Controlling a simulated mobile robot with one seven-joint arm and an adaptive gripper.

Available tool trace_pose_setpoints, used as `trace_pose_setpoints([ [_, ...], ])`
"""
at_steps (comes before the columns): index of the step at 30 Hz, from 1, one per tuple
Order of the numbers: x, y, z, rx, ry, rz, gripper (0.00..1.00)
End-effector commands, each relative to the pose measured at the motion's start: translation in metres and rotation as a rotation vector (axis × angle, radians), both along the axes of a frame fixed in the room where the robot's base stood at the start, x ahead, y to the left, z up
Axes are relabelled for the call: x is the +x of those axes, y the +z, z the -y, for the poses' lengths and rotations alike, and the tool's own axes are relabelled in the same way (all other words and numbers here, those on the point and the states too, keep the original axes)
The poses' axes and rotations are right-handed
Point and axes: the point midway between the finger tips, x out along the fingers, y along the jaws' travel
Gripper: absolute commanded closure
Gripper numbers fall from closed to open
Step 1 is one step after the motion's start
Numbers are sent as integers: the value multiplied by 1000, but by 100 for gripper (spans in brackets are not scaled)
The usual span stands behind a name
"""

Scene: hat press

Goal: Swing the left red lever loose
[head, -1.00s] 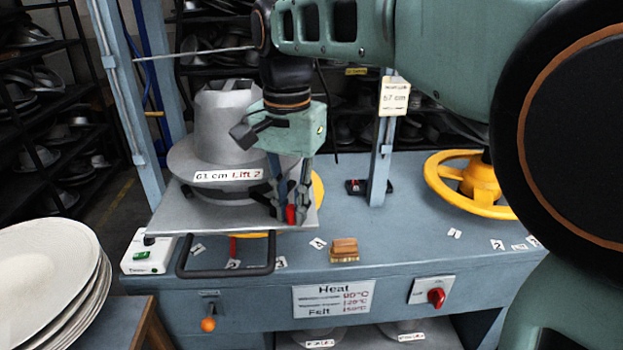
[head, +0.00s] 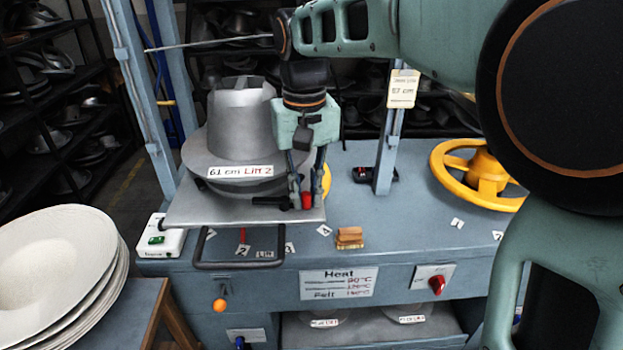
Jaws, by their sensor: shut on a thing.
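The grey metal hat mould (head: 240,120) stands on a flat metal plate (head: 205,213) in the press and bears a "61 cm Lift 2" label (head: 240,171). A red lever end (head: 306,201) shows at the plate's front right, beside a dark bar (head: 270,204). My gripper (head: 305,195) points down over this corner, its fingers closed around the red end. The fingers partly hide the lever and its pivot. A second narrow red part (head: 243,237) shows below the plate's front edge; its shape is mostly hidden.
A black handle loop (head: 236,265) juts out below the plate. A wooden brush (head: 349,237) and small number cards lie on the blue bench. A yellow handwheel (head: 481,180) is at the right, beyond a blue post (head: 388,150). Stacked pale felt hats (head: 60,265) stand at left.

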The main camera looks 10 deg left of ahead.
Motion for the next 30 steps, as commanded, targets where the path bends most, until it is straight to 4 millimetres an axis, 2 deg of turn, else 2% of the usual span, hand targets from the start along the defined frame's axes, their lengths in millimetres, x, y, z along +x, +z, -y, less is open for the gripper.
trace_pose_setpoints([
  [9,3,1,-1,0,67,3,100],
  [20,4,1,-1,1,69,4,100],
  [21,4,1,-1,1,69,4,84],
  [25,4,1,-1,0,69,3,70],
  [30,3,0,-1,1,69,2,68],
])
